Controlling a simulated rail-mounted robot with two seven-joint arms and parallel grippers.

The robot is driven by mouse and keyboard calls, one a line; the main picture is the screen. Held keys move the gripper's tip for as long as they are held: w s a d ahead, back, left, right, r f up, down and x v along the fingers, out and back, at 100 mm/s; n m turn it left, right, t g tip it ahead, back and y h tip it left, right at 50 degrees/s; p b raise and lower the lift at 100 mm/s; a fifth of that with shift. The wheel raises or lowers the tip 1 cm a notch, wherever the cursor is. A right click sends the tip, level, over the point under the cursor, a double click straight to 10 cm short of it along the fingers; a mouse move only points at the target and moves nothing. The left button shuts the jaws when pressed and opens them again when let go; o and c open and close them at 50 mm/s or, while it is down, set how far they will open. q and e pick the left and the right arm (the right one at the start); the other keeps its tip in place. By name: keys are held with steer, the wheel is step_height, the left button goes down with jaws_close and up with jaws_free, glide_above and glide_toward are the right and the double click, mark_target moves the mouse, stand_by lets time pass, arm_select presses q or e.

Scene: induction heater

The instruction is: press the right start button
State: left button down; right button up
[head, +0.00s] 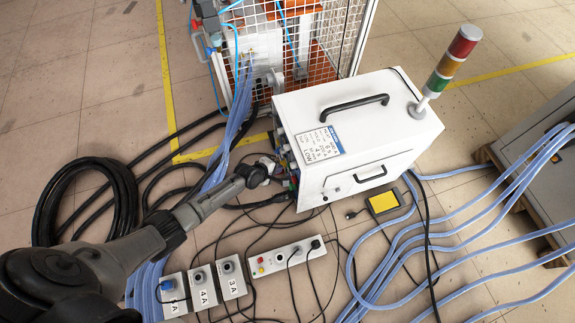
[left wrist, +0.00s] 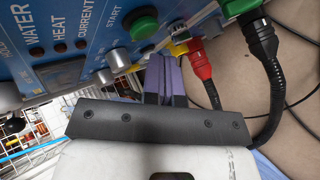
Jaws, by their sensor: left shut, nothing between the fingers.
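The heater is a white box (head: 350,130) with a handle on top. Its blue control panel faces left and shows nearly edge-on in the head view. In the left wrist view the blue panel (left wrist: 100,40) carries a green round button (left wrist: 145,24) beside the word START. I cannot tell whether this is the right start button. My left gripper (head: 268,172) is close to the panel's side. In the left wrist view the shut, empty gripper (left wrist: 165,60) has its tips near the panel's edge, below and slightly right of the green button; contact cannot be told. My right gripper is not in view.
A red plug (left wrist: 202,65) and a black cable plug (left wrist: 257,45) stick out right of the fingers. A signal tower (head: 450,60) stands on the box. A wire cage (head: 295,30) is behind. Power strips (head: 290,257), a yellow pedal (head: 383,201), hoses and cables cover the floor.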

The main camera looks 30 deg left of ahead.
arm_select(q)
steer(key=s+a, duration=0.1)
steer(key=s, duration=0.1)
steer(key=s+a, duration=0.2)
steer(key=shift+p, duration=0.35)
stand_by(0.8)
stand_by(0.4)
